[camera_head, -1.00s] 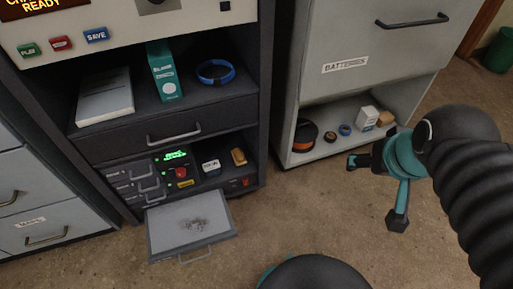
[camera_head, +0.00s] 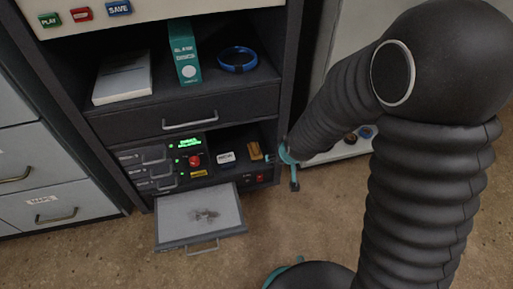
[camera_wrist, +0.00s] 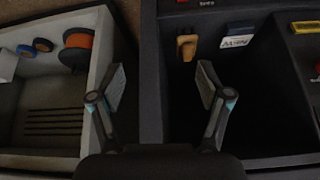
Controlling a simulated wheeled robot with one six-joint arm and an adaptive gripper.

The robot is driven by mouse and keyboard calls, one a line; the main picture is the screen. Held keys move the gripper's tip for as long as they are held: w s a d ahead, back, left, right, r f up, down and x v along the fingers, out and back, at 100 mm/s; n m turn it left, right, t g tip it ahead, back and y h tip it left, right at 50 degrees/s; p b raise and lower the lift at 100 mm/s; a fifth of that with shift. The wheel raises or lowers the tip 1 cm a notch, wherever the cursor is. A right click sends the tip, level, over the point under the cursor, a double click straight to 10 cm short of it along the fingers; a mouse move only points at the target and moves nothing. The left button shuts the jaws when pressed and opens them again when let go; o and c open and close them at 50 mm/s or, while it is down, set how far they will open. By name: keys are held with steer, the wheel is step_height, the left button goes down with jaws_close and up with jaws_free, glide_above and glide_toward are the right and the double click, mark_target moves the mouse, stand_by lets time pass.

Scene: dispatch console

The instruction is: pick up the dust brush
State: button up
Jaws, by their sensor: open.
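A small wooden-brown item, which looks like the dust brush (camera_head: 256,150), stands in the lower bay of the dark console, right of a small white-and-blue box (camera_head: 227,157). In the wrist view the brush (camera_wrist: 187,46) is ahead of my gripper, near the line of the right finger. My gripper (camera_wrist: 162,72) is open and empty, its fingers wide apart, with the dark side wall of the console (camera_wrist: 151,80) between them. In the head view my gripper is at the right edge of the lower bay, partly hidden by my arm.
A pulled-out tray (camera_head: 170,233) with grey debris sticks out below the bay. A red knob (camera_head: 194,161) is left of the white-and-blue box. A drawer handle (camera_head: 189,124) is above. In the wrist view an orange spool (camera_wrist: 77,47) sits in the pale cabinet at left.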

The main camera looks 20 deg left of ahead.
mark_target(256, 149)
steer(key=s+a+f+n, duration=0.1)
steer(key=a+f, duration=0.4)
steer(key=f, duration=0.5)
steer(key=w+a, duration=0.1)
steer(key=w, duration=0.1)
steer(key=w+a, duration=0.2)
steer(key=w, duration=0.1)
steer(key=w+a, duration=0.2)
steer(key=w, duration=0.1)
steer(key=shift+r+p, duration=0.3)
steer(key=shift+p, duration=0.05)
steer(key=shift+w+a+p, duration=0.55)
steer(key=shift+w+a, duration=0.05)
steer(key=shift+w, duration=0.35)
steer(key=b+x, duration=0.1)
steer(key=x, duration=0.4)
steer(key=shift+s+f, duration=0.1)
steer(key=c, duration=1.4)
